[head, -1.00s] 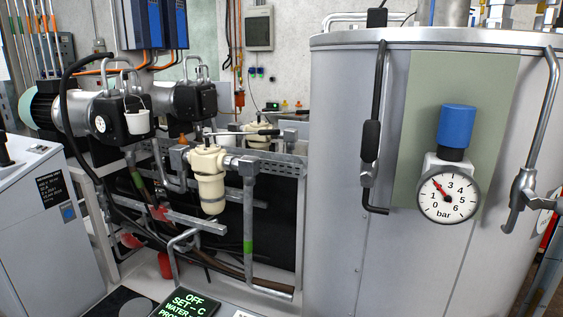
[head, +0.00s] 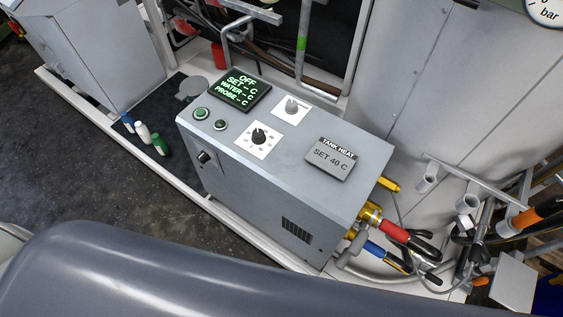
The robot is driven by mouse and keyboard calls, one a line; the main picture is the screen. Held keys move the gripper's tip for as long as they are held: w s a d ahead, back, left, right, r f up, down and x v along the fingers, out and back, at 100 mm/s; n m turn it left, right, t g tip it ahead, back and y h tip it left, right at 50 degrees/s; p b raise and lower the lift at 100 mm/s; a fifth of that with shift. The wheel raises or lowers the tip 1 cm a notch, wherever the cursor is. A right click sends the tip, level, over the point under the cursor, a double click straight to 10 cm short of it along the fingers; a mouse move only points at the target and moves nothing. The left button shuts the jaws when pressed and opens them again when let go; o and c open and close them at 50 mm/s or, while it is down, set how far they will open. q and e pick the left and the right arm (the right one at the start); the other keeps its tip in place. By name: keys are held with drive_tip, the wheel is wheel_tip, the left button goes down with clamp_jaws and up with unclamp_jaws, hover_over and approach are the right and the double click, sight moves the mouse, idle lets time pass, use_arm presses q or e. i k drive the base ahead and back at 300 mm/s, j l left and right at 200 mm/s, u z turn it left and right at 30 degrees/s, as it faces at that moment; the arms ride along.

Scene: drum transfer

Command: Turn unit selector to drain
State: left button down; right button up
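A grey tank heat unit (head: 285,190) stands on the floor in the middle of the head view. Its top carries a black dial knob (head: 258,137) on a white scale plate and a grey knob (head: 291,107) on a smaller white plate. A black rotary knob (head: 204,157) sits on its front face, near the left end. The plate lettering is too small to read, so I cannot tell which knob is the selector or where it points. The display (head: 239,93) reads OFF, with SET, WATER and PROBE showing no values. Neither gripper is in view.
Two round buttons (head: 201,113) sit left of the dial. A sign (head: 331,159) reads TANK HEAT, SET 40 C. Hoses with red (head: 394,230) and blue (head: 377,250) sleeves leave the unit's right end. The large tank (head: 420,90) stands behind.

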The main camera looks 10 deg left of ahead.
sight(291, 107)
drive_tip(key=k+j+u, duration=0.1)
drive_tip(key=j+u, duration=0.8)
